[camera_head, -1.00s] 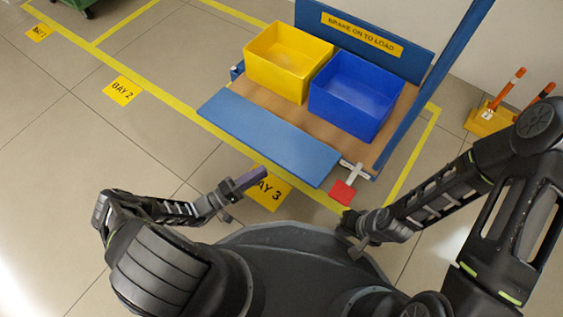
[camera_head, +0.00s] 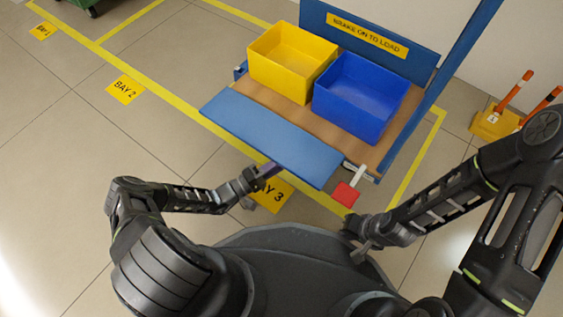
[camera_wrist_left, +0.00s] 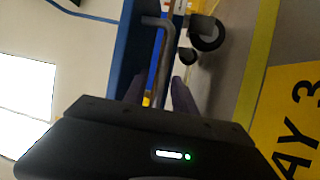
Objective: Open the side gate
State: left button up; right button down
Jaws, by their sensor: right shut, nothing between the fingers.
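The blue side gate (camera_head: 270,135) is the panel along the near side of the cart; from above I cannot tell its exact tilt. My left gripper (camera_head: 268,170) is at the gate's near edge, partly hidden under it. In the left wrist view the left gripper's (camera_wrist_left: 158,92) purple fingers are apart, with a grey bent bar (camera_wrist_left: 164,50) lying between them in the picture; I cannot tell whether they touch it. My right gripper (camera_head: 362,250) is shut and empty, low beside my base, below the red pedal.
The cart's wooden deck (camera_head: 392,140) carries a yellow bin (camera_head: 285,85) and a blue bin (camera_head: 340,110). A red pedal (camera_head: 346,194) on a white lever sticks out at the near corner. A caster (camera_wrist_left: 207,33) shows in the wrist view. Floor to the left is clear.

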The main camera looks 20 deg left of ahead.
pick_arm(q)
jog(key=shift+c, duration=0.3)
grip_shut()
dwell(1.0)
